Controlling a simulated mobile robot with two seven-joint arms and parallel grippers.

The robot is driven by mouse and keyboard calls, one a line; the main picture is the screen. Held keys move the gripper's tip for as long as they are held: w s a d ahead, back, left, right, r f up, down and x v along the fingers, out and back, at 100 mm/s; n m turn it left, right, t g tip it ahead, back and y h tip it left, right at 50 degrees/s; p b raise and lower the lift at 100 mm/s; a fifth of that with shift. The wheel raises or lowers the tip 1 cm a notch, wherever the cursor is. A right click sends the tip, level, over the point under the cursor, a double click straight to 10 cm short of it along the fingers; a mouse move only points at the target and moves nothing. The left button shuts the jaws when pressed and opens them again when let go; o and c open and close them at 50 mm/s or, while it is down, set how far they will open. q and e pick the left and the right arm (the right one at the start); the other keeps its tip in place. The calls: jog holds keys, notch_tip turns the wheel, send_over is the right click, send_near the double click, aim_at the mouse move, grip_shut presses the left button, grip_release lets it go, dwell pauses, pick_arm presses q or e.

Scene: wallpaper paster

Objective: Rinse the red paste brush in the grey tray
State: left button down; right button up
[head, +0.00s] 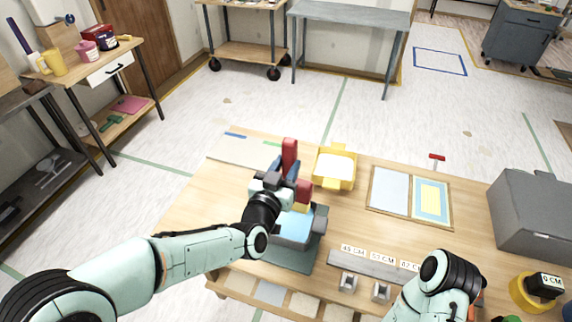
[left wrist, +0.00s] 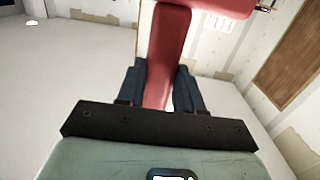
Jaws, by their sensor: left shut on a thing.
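My left gripper (head: 287,168) is above the table, shut on the red paste brush (head: 290,150). The left wrist view shows the brush's red handle (left wrist: 168,60) between the two dark blue fingers. In the head view the handle points up, and a red block with a yellow part shows below the gripper. The grey tray (head: 318,226) with light blue water is just below and in front of the gripper. The arm hides part of the tray, and I cannot tell if the bristles touch the water. My right gripper does not show, only its arm.
A yellow tray with white contents (head: 349,184) stands right behind the grey tray. A framed sample board (head: 409,198) lies further right, and a large grey box (head: 535,215) stands at the right edge. A grey bar with number labels (head: 365,268) lies in front.

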pick_arm(q)
notch_tip(320, 180, down, 7)
jog(key=b, duration=0.5)
jog(key=shift+w+f, duration=0.1)
jog(key=shift+f, duration=0.05)
jog(key=shift+f, duration=1.4)
dwell(0.5)
